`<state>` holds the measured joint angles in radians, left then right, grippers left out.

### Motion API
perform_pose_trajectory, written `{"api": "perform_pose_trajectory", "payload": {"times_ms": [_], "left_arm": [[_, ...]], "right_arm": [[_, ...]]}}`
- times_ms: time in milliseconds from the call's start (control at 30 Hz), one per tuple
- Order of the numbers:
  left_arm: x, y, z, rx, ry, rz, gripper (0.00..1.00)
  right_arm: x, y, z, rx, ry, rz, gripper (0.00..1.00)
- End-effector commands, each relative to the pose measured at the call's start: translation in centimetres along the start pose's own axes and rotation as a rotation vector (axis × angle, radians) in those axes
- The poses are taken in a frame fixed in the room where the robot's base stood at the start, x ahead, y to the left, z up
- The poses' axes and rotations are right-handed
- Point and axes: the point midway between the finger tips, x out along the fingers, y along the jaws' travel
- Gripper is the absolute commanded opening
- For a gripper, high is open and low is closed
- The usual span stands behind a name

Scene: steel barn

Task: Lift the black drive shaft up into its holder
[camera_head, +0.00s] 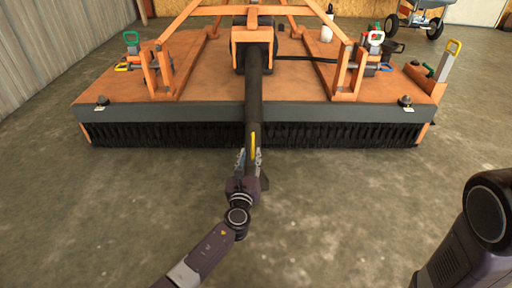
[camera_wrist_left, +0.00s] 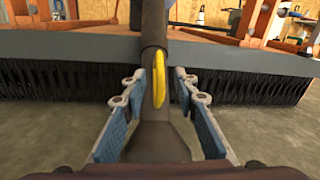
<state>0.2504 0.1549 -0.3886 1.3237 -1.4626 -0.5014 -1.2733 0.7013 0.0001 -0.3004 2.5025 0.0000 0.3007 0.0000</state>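The black drive shaft (camera_head: 255,95) runs from the gearbox housing (camera_head: 254,48) on the orange mower deck (camera_head: 205,78) out over the front edge toward me. A yellow piece (camera_head: 253,145) lies along its near end, and it also shows large in the left wrist view (camera_wrist_left: 158,80). My left gripper (camera_head: 249,160) is at the shaft's near end, with its fingers on both sides. In the left wrist view the blue finger pads (camera_wrist_left: 157,118) stand apart, with gaps between them and the shaft (camera_wrist_left: 155,25). I cannot make out the holder for certain. My right gripper is not in view.
A black brush skirt (camera_head: 340,135) hangs along the deck's front edge. Orange frame bars rise on both sides of the shaft. A wheelbarrow (camera_head: 425,18) stands at the back right. The concrete floor (camera_head: 335,205) in front is clear.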

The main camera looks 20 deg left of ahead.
Motion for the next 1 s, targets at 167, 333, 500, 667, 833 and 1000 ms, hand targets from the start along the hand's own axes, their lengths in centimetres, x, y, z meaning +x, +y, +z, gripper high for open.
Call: {"api": "perform_pose_trajectory", "payload": {"times_ms": [167,333,500,667,833,1000], "left_arm": [[2.6,0.0,-0.2,-0.003,-0.003,0.001,0.27],[5.4,0.1,-0.3,-0.004,-0.001,0.002,0.27],[7.0,0.0,-0.1,-0.004,0.0,0.0,0.27],[7.4,0.0,0.0,-0.004,0.002,0.0,0.27],[7.3,0.0,0.0,-0.005,0.002,0.0,0.27],[7.3,0.0,0.0,-0.005,0.002,0.0,0.1]], "right_arm": [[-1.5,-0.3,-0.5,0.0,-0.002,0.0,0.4],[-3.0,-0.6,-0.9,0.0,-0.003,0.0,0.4],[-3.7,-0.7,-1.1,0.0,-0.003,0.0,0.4],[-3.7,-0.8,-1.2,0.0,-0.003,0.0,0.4],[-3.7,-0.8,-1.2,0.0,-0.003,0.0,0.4],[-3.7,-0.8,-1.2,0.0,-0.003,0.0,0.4]]}}
